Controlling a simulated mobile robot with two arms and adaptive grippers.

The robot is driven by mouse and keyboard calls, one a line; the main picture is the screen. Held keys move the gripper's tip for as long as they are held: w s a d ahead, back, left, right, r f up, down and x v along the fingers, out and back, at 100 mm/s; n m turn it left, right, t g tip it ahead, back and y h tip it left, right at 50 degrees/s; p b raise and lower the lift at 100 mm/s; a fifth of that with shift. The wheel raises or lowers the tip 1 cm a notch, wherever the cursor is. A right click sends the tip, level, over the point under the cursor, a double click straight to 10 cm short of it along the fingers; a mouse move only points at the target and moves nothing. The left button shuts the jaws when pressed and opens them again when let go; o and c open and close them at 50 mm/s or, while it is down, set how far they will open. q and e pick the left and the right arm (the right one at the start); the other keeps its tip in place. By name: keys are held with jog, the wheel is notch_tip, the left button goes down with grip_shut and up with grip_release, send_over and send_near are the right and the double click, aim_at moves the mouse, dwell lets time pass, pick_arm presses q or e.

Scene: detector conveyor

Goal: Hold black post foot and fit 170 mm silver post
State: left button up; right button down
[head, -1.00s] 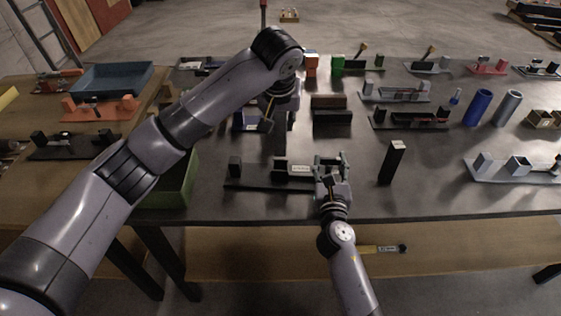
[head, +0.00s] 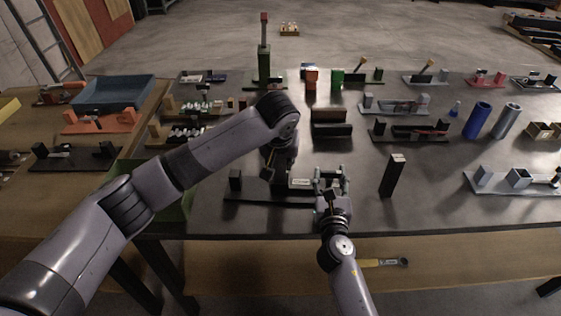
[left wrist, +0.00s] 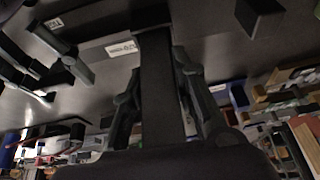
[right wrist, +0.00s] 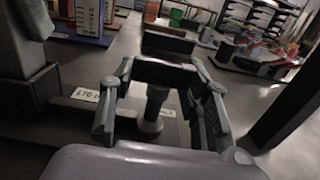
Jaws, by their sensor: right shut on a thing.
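A dark base strip (head: 240,197) with upright black blocks lies near the table's front edge. White labels on it show in the wrist views, one reading 170 (right wrist: 85,94). My right gripper (head: 331,178) is over its right end, jaws wide around a black piece that I take for the post foot (right wrist: 160,72); a short dark cylinder (right wrist: 155,103) shows between its fingers. My left gripper (head: 280,176) is low over the strip's middle. In the left wrist view a dark bar (left wrist: 162,95) lies between its fingers; grip is unclear. I cannot make out the silver post for certain.
A tall black block (head: 394,175) stands right of my right gripper. Brown and black blocks (head: 331,122) lie behind. A green bin (head: 178,205) is at the left edge. A green stand with a red-topped post (head: 264,65) stands at the back.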

pick_arm(q)
jog(key=o, duration=0.4)
jog(key=shift+r, duration=0.1)
jog(key=v, duration=1.2)
pick_arm(e)
jog(key=c, duration=0.8)
grip_release()
